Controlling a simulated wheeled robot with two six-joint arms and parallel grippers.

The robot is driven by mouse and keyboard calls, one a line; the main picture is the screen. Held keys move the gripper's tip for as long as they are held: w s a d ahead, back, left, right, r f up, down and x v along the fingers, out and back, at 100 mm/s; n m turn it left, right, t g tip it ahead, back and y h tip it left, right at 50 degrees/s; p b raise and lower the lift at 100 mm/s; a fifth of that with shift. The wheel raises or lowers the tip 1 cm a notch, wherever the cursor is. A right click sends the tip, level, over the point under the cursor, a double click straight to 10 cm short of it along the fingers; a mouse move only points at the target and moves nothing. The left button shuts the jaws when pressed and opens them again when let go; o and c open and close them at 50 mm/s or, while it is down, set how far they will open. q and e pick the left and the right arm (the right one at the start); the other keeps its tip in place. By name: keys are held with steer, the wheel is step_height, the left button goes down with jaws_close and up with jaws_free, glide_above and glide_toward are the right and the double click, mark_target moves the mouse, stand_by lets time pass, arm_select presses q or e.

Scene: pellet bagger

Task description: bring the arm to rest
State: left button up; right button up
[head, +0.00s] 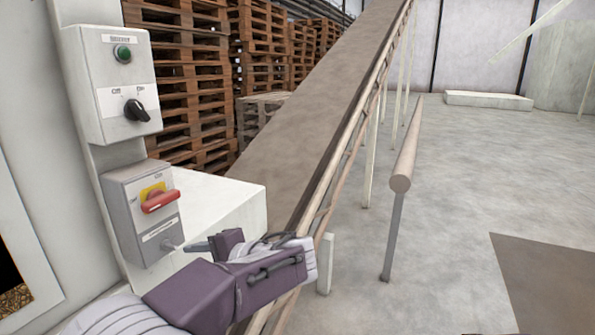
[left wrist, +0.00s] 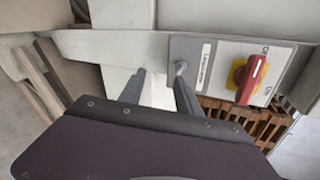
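My left arm comes in from the lower left, and its purple left gripper (head: 188,246) points left at the lower edge of a grey switch box (head: 128,222). In the left wrist view the two dark fingers of the left gripper (left wrist: 161,74) stand apart with nothing held between them. A small round grey piece (left wrist: 181,67) shows at the right finger's tip; I cannot tell if they touch. The box's red handle (head: 160,201) on its yellow plate is clear of the fingers, and it also shows in the left wrist view (left wrist: 251,78). My right gripper is not in view.
Above is a control box (head: 117,85) with a green button (head: 123,53) and a black selector knob (head: 136,110). An inclined conveyor (head: 315,100) rises behind my gripper. A rail on a post (head: 391,235) stands to the right. Open floor (head: 470,170) lies beyond.

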arm_select(q)
steer(key=s+d+f+n+g+h+p, duration=0.1)
steer(key=s+f+h, duration=0.5)
steer(key=f, duration=0.6)
steer(key=s+d+f+n+g+h+p, duration=0.1)
steer(key=s+d+f+n+g+h, duration=0.2)
steer(key=s+f+n+h, duration=0.3)
steer(key=s+d+f, duration=0.1)
steer(key=s+f, duration=0.3)
steer(key=f, duration=0.2)
steer(key=shift+d+f+h, duration=0.15)
steer(key=shift+d+h, duration=0.05)
steer(key=shift+h, duration=0.2)
